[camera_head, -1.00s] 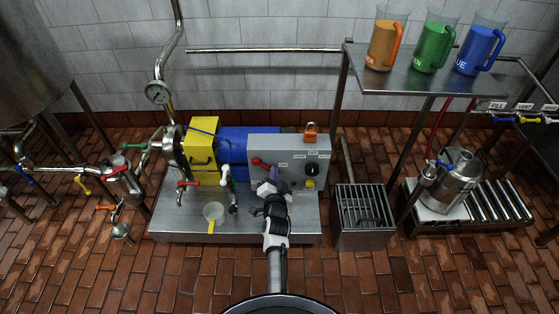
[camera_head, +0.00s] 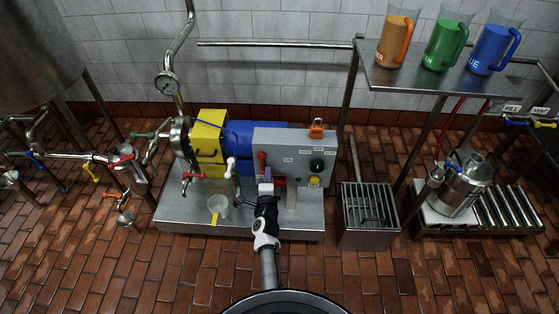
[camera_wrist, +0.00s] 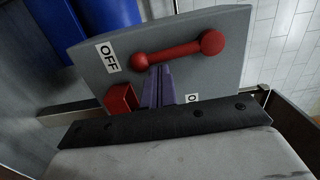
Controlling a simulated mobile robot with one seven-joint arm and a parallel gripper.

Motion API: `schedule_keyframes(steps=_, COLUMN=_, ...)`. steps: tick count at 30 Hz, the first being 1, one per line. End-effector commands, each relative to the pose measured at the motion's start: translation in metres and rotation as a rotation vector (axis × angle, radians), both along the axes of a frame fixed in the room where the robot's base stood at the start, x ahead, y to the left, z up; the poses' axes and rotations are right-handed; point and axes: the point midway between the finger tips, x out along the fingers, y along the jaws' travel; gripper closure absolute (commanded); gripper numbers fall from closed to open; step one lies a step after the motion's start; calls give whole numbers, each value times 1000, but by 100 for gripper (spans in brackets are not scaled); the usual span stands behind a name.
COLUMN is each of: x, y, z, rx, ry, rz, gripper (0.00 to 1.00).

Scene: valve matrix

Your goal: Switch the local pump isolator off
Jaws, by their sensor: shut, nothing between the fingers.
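The isolator's red lever (camera_head: 262,160) is on the front left of the grey control box (camera_head: 295,145). In the wrist view the lever (camera_wrist: 180,52) is a red bar with a rounded end on each side. Its smaller end is beside the OFF label (camera_wrist: 107,57). A second label (camera_wrist: 192,98), partly hidden, shows an O. My gripper (camera_head: 266,186) is in front of the box, just below the lever. In the wrist view its purple fingers (camera_wrist: 158,88) are shut with nothing between them. Their tips are close to the lever's smaller end; I cannot tell whether they touch.
A red block (camera_wrist: 121,98) is close beside my fingers. The box also carries a black knob (camera_head: 317,166), a yellow part (camera_head: 314,181) and an orange padlock (camera_head: 317,129). A grated drain (camera_head: 369,205) is to the right.

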Motion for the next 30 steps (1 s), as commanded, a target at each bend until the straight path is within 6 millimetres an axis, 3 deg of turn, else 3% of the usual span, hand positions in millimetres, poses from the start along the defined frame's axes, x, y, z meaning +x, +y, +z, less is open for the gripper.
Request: schedule_keyframes(steps=30, x=2, y=2, z=-1, rx=63, ry=-1, rz=1, gripper=100)
